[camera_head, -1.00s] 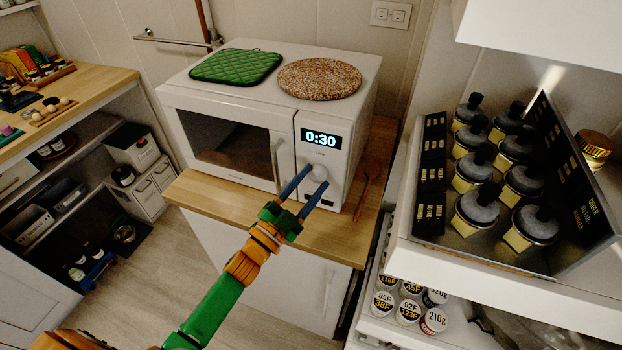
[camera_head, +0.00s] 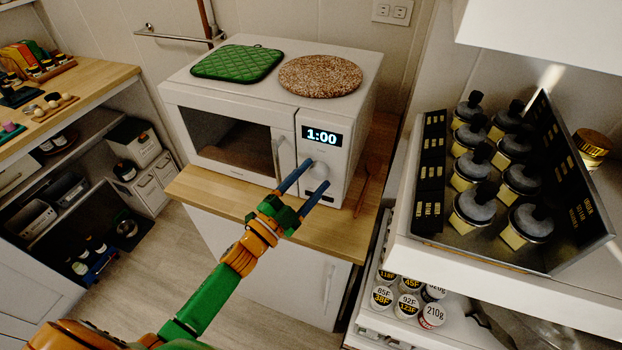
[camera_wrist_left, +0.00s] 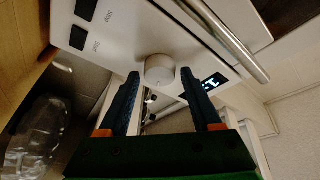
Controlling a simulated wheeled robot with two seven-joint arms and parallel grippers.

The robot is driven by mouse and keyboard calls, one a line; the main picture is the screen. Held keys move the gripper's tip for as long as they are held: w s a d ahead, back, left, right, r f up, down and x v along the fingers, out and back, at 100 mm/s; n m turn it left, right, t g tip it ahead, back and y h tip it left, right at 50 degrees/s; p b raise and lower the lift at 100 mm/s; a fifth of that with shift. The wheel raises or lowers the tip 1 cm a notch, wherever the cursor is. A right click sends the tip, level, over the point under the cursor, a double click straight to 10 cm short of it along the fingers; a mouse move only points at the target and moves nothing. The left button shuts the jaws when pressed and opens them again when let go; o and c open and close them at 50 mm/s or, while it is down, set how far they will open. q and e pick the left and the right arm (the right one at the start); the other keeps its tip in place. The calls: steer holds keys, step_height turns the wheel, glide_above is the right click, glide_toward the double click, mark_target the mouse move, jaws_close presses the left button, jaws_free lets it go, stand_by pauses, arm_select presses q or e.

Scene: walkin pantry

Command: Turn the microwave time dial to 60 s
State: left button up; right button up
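The white microwave (camera_head: 222,104) stands on a wooden counter, its door closed. Its display (camera_head: 321,136) reads 1:00. The round white time dial (camera_head: 320,171) is below the display, partly hidden by my fingers in the head view. It shows clearly in the left wrist view (camera_wrist_left: 159,69). My left gripper (camera_head: 319,173) is open, its two blue fingers pointing at the dial. In the left wrist view, the dial lies just ahead of and between the fingertips, and nothing is clamped. Black buttons (camera_wrist_left: 86,9) sit on the panel below the dial. My right gripper is not in view.
A green quilted mat (camera_head: 237,62) and a round speckled board (camera_head: 320,76) lie on the microwave. The door handle (camera_head: 277,158) is close left of the gripper. At right, a tray of jars (camera_head: 472,245) stands on a white shelf.

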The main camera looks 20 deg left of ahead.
arm_select(q)
steer(key=shift+o, duration=0.5)
steer(key=b+v, duration=0.2)
steer(key=v, duration=0.5)
steer(key=shift+f, duration=0.1)
